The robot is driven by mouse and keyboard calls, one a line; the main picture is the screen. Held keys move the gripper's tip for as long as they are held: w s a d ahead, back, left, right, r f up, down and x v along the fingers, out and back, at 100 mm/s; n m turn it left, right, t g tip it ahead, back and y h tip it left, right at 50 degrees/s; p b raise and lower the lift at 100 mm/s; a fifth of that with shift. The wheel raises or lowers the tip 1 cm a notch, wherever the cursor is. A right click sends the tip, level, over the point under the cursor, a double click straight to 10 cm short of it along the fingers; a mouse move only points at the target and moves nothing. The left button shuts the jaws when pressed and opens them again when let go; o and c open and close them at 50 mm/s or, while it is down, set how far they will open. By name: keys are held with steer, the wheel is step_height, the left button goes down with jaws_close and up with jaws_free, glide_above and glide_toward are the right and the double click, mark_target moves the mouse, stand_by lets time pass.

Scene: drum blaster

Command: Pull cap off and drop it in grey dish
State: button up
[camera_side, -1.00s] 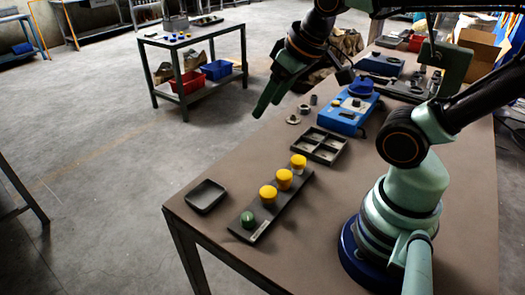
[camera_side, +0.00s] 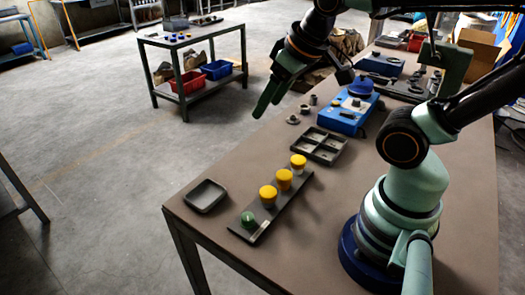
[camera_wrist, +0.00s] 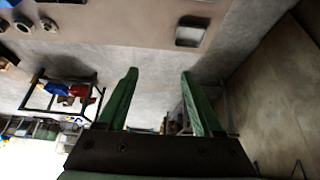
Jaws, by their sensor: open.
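A dark rail (camera_side: 256,236) lies near the front left edge of the table. A rounded green piece (camera_side: 248,218) at the rail's front end has no yellow cap. The shallow grey dish (camera_side: 204,196) lies left of the rail and looks empty; it also shows in the wrist view (camera_wrist: 193,33). My gripper (camera_wrist: 159,73) is open and empty, raised well away from the caps.
A divided dark tray (camera_side: 319,146) lies behind the rail. Beyond it are small round parts (camera_side: 293,119) and a blue device (camera_side: 344,116). A separate low table (camera_side: 180,48) with red and blue bins stands apart. Table surface right of the rail is clear.

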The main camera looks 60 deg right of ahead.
step_height(320, 180, down, 5)
steer(key=d+n+g, duration=0.2)
steer(key=n, duration=0.5)
steer(key=n+g, duration=0.4)
steer(key=n, duration=0.7)
glide_above(284, 174)
step_height(284, 174, down, 8)
steer(key=shift+r, duration=0.1)
steer(key=shift+s+f, duration=0.1)
steer(key=shift+f, duration=4)
jaws_close()
steer(key=shift+r, duration=3)
